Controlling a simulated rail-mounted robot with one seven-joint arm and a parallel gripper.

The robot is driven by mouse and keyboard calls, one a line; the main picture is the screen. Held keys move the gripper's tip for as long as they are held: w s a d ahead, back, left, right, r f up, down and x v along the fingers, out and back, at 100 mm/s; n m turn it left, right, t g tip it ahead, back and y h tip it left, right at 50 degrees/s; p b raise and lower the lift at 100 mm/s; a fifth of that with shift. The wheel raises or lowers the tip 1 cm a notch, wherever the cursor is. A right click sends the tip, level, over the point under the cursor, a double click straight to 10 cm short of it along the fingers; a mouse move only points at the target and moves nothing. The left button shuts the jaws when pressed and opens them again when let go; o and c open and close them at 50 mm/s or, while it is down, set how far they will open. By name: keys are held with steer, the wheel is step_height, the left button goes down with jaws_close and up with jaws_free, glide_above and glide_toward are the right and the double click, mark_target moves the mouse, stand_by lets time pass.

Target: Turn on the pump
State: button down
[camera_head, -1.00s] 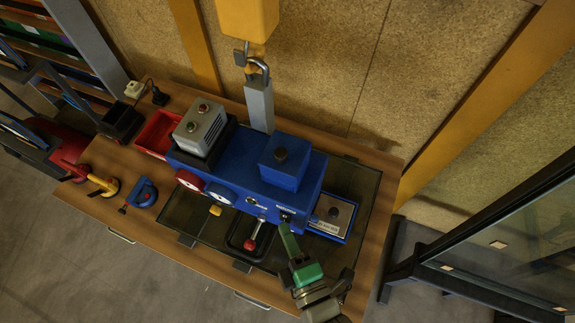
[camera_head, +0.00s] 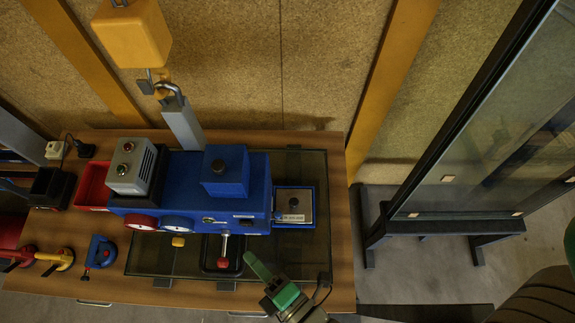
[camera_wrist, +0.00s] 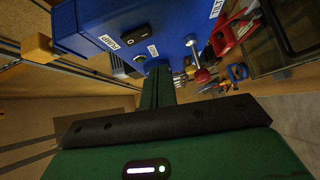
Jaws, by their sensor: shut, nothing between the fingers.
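The blue machine (camera_head: 185,190) stands on the table. Its front panel carries a black rocker switch (camera_head: 246,222) beside a white label and a round control (camera_head: 208,220) further left. I cannot tell the switch position. My gripper (camera_head: 249,258), with green fingers, is shut and empty, just in front of the panel's right end and apart from it. Its fingers (camera_wrist: 158,88) also show in the wrist view, pointing along the panel.
A red-knobbed lever (camera_head: 223,262) sticks out left of my gripper. A grey box with buttons (camera_head: 132,168) and a red bin (camera_head: 94,184) stand left. Clamps (camera_head: 100,252) lie at the front left. A glass frame (camera_head: 480,130) stands right of the table.

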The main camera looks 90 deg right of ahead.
steer(key=p+v, duration=0.1)
steer(key=v, duration=0.8)
steer(key=shift+s+f, duration=0.2)
steer(key=shift+f, duration=0.5)
